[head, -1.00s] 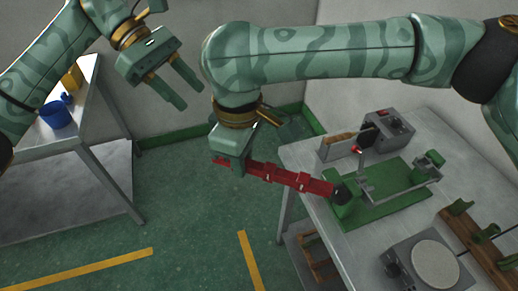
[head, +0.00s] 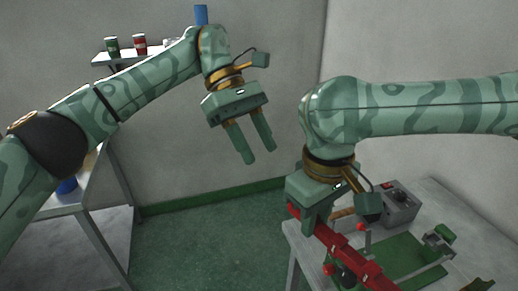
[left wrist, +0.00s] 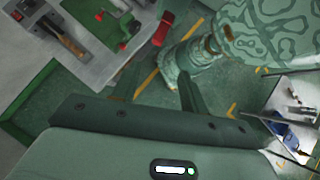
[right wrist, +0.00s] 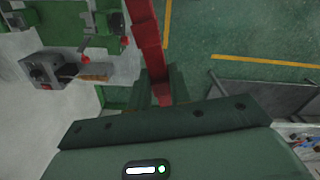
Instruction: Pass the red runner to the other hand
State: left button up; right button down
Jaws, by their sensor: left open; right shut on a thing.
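The red runner (head: 346,252) is a long red bar with blocky segments. My right gripper (head: 312,225) is shut on it near one end, and the bar slants down to the right in the head view. In the right wrist view the runner (right wrist: 148,45) runs between the fingers and away past the top edge. My left gripper (head: 252,150) is open and empty, to the left of and above the right gripper, fingers pointing down. In the left wrist view a red piece, likely the runner's end (left wrist: 162,28), shows beyond the open fingers.
A workbench (head: 300,236) at right carries a grey control box (head: 398,206) and a green fixture (head: 405,258) beneath the runner. A table (head: 112,222) with a blue container (head: 67,186) stands at left. A shelf (head: 130,54) holds cans. Floor between is clear.

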jog(key=shift+s, duration=0.1)
jog(key=shift+a, duration=0.35)
jog(key=shift+d, duration=0.2)
pick_arm(q)
jog(key=s+d+f+m, duration=0.1)
jog(key=s+d+f, duration=0.1)
jog(key=f, duration=0.2)
jog(key=s+d+f+m+g, duration=0.1)
jog(key=s+d+f, duration=0.2)
jog(key=f, duration=0.2)
jog(key=shift+s+d, duration=0.15)
jog(key=shift+s, duration=0.2)
jog(key=shift+r, duration=0.1)
grip_shut()
pick_arm(e)
jog(key=c, duration=1.2)
grip_release()
